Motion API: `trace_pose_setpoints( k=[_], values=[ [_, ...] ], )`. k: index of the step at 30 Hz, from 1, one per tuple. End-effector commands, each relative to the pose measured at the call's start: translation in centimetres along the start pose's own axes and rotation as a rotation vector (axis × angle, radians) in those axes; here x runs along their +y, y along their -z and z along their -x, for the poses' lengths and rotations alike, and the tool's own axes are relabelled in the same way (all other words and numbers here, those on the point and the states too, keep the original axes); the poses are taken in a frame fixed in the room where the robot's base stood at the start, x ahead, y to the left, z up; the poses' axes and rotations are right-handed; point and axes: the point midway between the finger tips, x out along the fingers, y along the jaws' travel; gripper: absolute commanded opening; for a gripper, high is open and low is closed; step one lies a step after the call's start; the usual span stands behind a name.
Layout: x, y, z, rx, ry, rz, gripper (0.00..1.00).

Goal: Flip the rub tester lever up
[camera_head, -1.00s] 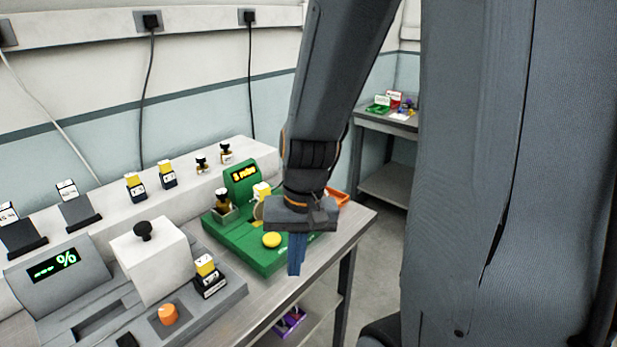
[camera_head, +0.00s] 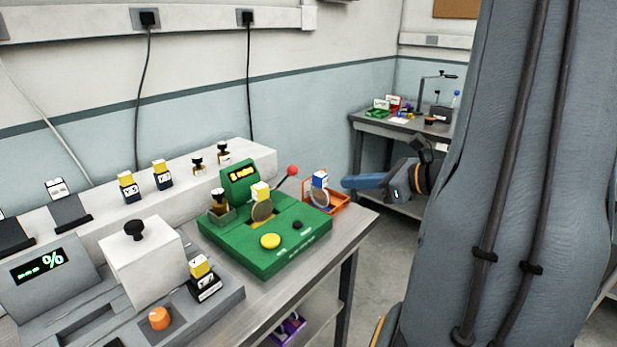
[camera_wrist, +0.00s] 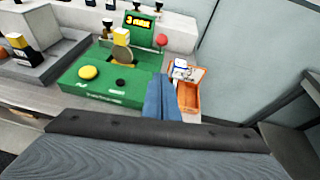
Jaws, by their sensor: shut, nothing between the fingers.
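The green rub tester (camera_head: 272,243) stands on the bench with a lit display, a yellow button and a small black knob. Its lever (camera_head: 287,175) has a red ball end and slants up to the right at the tester's back right. In the wrist view the red ball (camera_wrist: 161,40) shows beyond the fingers. My gripper (camera_head: 344,182) is shut and empty. It is to the right of the tester, past the orange tray, apart from the lever. In the wrist view the blue fingers of my gripper (camera_wrist: 162,80) point towards the tester's right side.
An orange tray (camera_head: 340,203) with a white-and-blue bottle and disc sits right of the tester. A grey machine (camera_head: 90,285) with a percent display is at the left. Small bottles line the white shelf (camera_head: 105,215). Floor is free right of the bench.

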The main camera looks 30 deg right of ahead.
Motion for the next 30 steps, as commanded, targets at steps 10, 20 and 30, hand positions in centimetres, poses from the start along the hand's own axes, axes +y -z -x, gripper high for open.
trace_pose_setpoints(
  k=[10,20,30],
  values=[
    [0.1,0.0,-0.4,0.002,-0.004,0.003,0.00],
    [0.3,0.0,-5.5,0.003,-0.010,0.002,0.00],
    [0.3,-1.3,-11.2,0.003,-0.007,0.007,0.00]
  ],
)
